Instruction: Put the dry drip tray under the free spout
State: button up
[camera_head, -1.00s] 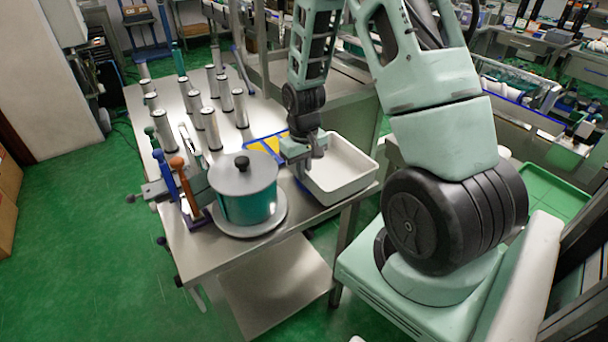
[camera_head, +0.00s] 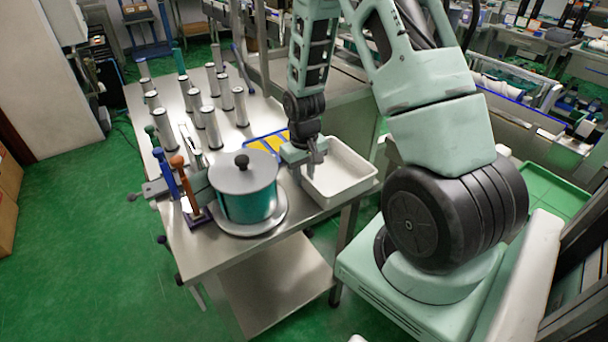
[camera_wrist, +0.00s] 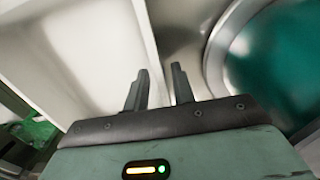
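A white rectangular tray (camera_head: 345,178) sits at the right front corner of the steel table. My gripper (camera_head: 306,170) points down at its left wall. In the wrist view, the tray (camera_wrist: 60,50) fills the left side, and its rim passes in line with the gap between my fingers (camera_wrist: 160,75). The fingers are apart, and I see no contact with the wall. A teal pot with a grey lid (camera_head: 245,190) stands left of my gripper on a round grey base (camera_head: 230,228). I cannot make out a spout or tell whether the white tray is dry.
Several upright metal cylinders (camera_head: 211,128) stand on the table's left part. Blue- and brown-handled tools (camera_head: 186,180) stand left of the pot. A flat blue and yellow item (camera_head: 265,144) lies behind the pot. The gap between pot and tray is narrow.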

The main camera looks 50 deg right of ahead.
notch_tip(320, 180, up, 12)
jog(key=a, duration=0.3)
jog(key=a+r+n, duration=0.1)
jog(key=a, duration=0.2)
jog(key=a+r+n+b, duration=0.1)
jog(key=a, duration=0.3)
jog(key=shift+s+r, duration=0.1)
jog(key=shift+r, duration=0.1)
jog(key=s+a+r+n, duration=0.2)
jog(key=s+a, duration=0.4)
jog(key=a, duration=0.3)
jog(key=s+a+r+n, duration=0.2)
jog(key=s+a+n, duration=0.2)
jog(key=a, duration=0.6)
jog(key=shift+s+y, duration=0.3)
jog(key=shift+s, duration=0.95)
jog(key=shift+o, duration=0.4)
jog(key=s+a+n, duration=0.2)
jog(key=s, duration=0.3)
jog(key=shift+s+a+r, duration=0.15)
jog(key=shift+s+a, duration=0.2)
jog(key=shift+s, duration=0.05)
